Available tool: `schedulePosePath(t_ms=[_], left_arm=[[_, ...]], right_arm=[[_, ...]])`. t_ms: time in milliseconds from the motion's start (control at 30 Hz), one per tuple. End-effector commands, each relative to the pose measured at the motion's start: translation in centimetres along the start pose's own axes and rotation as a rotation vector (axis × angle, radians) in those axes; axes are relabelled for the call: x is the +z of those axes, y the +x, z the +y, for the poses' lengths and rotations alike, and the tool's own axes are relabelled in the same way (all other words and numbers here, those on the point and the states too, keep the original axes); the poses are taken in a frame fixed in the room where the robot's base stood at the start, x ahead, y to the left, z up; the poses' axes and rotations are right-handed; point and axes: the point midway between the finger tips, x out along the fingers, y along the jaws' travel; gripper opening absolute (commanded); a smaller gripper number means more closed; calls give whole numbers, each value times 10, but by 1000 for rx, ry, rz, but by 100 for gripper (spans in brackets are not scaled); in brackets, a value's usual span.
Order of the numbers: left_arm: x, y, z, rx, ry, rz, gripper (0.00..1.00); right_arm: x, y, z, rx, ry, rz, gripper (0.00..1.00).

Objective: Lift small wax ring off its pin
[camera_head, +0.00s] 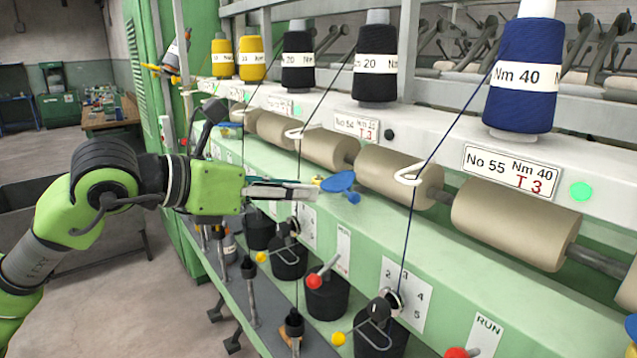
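A flat blue disc (338,182) with a small blue knob below its right side sits at the front of the machine's rail, left of the near white thread guide. It may be the small wax ring; I cannot make out a hole or a pin. My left gripper (312,188) reaches in from the left with its fingers pointing right. The fingertips are close to the disc's left edge; I cannot tell whether they touch it. The fingers look close together, but the gap between them is unclear. My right gripper is not in view.
Yarn cones, including a large blue one (525,75), stand on the upper shelf. Beige rollers (510,218) run behind the disc. A blue thread (437,150) hangs through the near guide (408,176). Below are dark pots (326,295) and red-knobbed levers (313,281).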

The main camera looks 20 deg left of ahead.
Motion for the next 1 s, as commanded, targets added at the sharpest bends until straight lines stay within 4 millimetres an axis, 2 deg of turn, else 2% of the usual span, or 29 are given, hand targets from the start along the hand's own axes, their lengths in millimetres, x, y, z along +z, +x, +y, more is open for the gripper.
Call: schedulePosePath(t_ms=[33,100,233,600,833,1000], left_arm=[[5,-10,19,76,22,11,25],[8,-20,38,153,38,29,25],[10,-23,56,218,45,45,25],[10,41,70,219,43,47,25],[8,57,74,219,45,46,25],[15,74,76,218,44,47,25]], right_arm=[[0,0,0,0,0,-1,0],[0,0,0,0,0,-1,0],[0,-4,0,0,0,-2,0],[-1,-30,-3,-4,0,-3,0],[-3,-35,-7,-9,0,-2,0],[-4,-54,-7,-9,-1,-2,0]])
